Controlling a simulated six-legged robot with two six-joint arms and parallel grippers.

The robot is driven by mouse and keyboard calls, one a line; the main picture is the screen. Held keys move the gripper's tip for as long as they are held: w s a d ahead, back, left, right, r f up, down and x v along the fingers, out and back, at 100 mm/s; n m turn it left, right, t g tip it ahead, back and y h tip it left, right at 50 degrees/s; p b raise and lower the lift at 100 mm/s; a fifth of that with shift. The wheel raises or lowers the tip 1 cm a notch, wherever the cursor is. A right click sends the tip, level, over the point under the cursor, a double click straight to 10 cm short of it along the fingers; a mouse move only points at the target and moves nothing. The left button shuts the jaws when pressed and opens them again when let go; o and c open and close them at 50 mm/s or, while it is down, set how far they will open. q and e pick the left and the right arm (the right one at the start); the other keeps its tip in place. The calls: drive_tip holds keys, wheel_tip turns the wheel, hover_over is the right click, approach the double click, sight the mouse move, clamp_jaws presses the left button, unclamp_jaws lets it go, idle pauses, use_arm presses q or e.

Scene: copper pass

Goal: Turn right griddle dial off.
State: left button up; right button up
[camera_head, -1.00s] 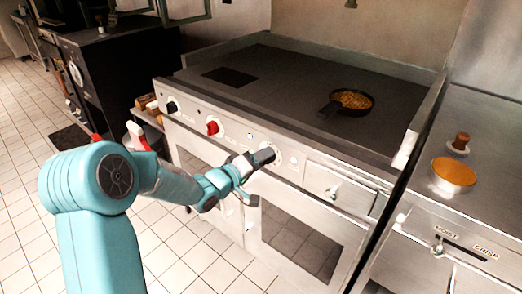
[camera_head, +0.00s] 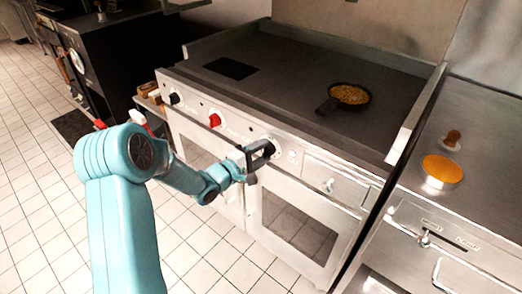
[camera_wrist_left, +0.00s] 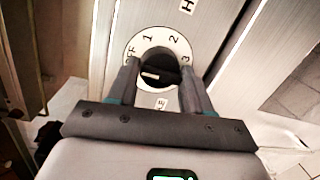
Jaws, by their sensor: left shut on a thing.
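The right griddle dial is a black round knob (camera_wrist_left: 163,66) on a white ring marked OFF, 1, 2 and 3. In the left wrist view its white pointer line points left, close to the OFF mark, which is partly hidden by a finger. My left gripper (camera_wrist_left: 160,88) is shut on the knob, one finger on each side. In the head view my left gripper (camera_head: 258,156) reaches the griddle's front panel and covers part of the dial (camera_head: 270,146). My right gripper is out of view.
A red dial (camera_head: 215,120) and a black dial (camera_head: 174,98) sit further left on the panel. A pan of food (camera_head: 349,95) rests on the griddle top (camera_head: 290,70). A steel counter (camera_head: 490,150) with an orange-topped round container (camera_head: 442,170) stands at right.

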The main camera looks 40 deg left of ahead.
use_arm(q)
drive_tip(key=shift+r, duration=0.15)
drive_tip(key=o, duration=1)
drive_tip(key=v, duration=1.6)
drive_tip(key=shift+s+p, duration=0.15)
drive_tip(key=shift+p, duration=0.2)
